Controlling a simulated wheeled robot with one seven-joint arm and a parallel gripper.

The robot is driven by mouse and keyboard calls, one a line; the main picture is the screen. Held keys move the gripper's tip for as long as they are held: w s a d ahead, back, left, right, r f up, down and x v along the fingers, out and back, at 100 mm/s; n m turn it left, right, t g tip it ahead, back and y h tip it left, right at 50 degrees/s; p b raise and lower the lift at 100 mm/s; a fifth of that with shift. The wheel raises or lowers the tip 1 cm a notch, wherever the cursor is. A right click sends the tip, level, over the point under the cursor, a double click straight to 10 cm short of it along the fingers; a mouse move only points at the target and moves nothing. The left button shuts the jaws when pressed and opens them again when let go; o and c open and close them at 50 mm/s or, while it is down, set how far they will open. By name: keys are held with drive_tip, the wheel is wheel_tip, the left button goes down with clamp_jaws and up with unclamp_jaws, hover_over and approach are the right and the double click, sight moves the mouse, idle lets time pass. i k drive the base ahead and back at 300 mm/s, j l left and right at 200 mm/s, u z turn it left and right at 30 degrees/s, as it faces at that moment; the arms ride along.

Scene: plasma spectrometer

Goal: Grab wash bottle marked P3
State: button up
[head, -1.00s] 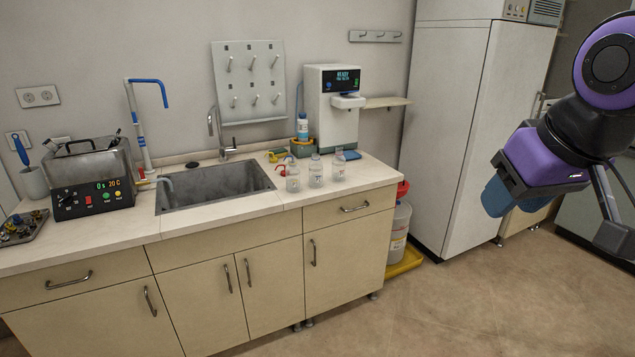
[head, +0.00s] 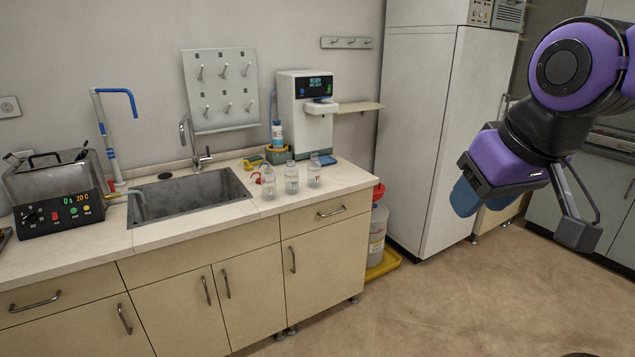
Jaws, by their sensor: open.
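Three clear wash bottles stand upright in a row on the counter right of the sink: a left one (head: 268,184), a middle one (head: 291,178) and a right one (head: 314,171). Their labels are too small to read, so I cannot tell which is P3. A red part shows beside the left bottle. My gripper (head: 515,205) hangs at the right of the head view, over the floor and far from the bottles. It is open, and nothing shows in it.
The sink (head: 190,194) lies left of the bottles. A white dispenser (head: 305,112) and a blue-labelled bottle (head: 277,134) stand behind them. A tall white cabinet (head: 425,130) and a jug in a yellow tray (head: 384,264) are to the right. The floor in front is clear.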

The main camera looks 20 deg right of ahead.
sight(268, 179)
drive_tip(key=i+j+z, duration=0.15)
drive_tip(key=i+j, duration=0.3)
drive_tip(key=i+j+z, duration=0.15)
drive_tip(key=i+j, duration=0.4)
drive_tip(key=i+j+z, duration=0.15)
drive_tip(key=i+j, duration=0.4)
drive_tip(key=i+j+z, duration=0.2)
drive_tip(key=i+j, duration=0.25)
drive_tip(key=j, duration=0.25)
